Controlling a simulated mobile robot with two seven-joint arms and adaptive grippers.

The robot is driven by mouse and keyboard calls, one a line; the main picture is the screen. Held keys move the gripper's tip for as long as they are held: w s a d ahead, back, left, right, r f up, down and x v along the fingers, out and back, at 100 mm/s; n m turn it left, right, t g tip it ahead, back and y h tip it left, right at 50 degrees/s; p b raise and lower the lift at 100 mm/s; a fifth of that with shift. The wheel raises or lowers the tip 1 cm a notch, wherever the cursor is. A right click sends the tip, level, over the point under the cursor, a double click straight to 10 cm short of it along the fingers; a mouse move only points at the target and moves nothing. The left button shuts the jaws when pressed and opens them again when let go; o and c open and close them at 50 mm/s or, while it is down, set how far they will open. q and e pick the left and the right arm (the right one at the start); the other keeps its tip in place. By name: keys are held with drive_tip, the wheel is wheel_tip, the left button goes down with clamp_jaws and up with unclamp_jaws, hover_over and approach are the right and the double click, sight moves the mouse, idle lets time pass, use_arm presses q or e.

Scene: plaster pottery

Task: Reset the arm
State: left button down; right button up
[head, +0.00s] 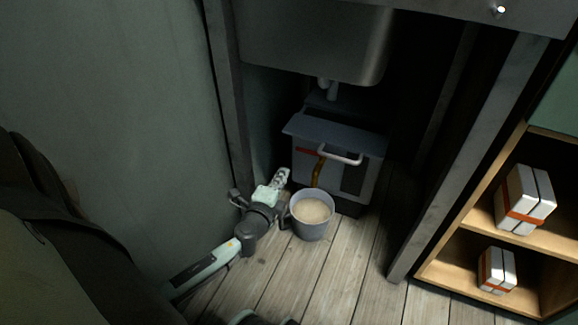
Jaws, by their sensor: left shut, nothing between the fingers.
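My left arm comes in from the lower left of the head view. Its gripper (281,177) is low near the floor, shut and empty. It points away from me, toward the left side of a grey box under the sink. A grey bucket (312,230) filled with pale material stands upright on the floor just right of my left wrist. I cannot tell whether the arm touches the bucket or its handle. My right gripper is not in view.
The grey box (368,181) with a white handle stands behind the bucket, under a metal sink (315,45). Grey posts (468,160) frame the space. A wooden shelf (450,272) with strapped white packages (523,200) is at right. The plank floor (345,275) in front is clear.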

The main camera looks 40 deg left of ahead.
use_arm(q)
drive_tip(key=shift+v, duration=0.8)
